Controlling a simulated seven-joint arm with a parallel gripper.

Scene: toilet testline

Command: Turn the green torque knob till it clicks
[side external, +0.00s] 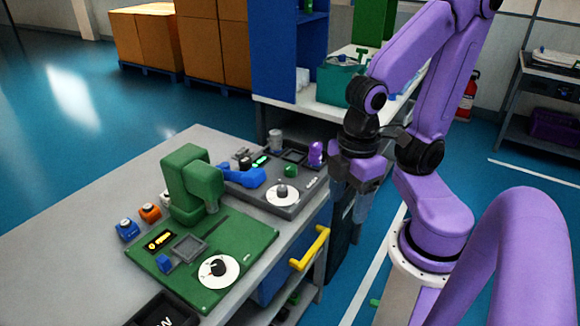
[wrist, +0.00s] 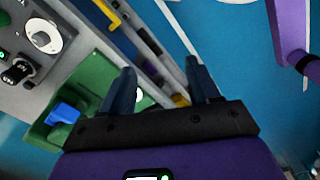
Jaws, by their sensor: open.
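A green board (side external: 245,240) lies on the grey bench, with a green press-like post at its back. The knob itself does not look green. My gripper (side external: 362,205) hangs to the right of the bench, well away from this knob, fingers pointing down, open and empty. In the wrist view the open fingers (wrist: 158,72) show with the green board (wrist: 85,80) at left; part of a white disc (wrist: 143,97) shows beside the left finger.
A grey board (side external: 297,205) with a second dial (side external: 282,193), a purple piece and a blue lever stands behind the green one. A yellow handle (side external: 309,249) sticks out from the bench front. Orange and blue buttons (side external: 127,229) lie left. The bench's left part is clear.

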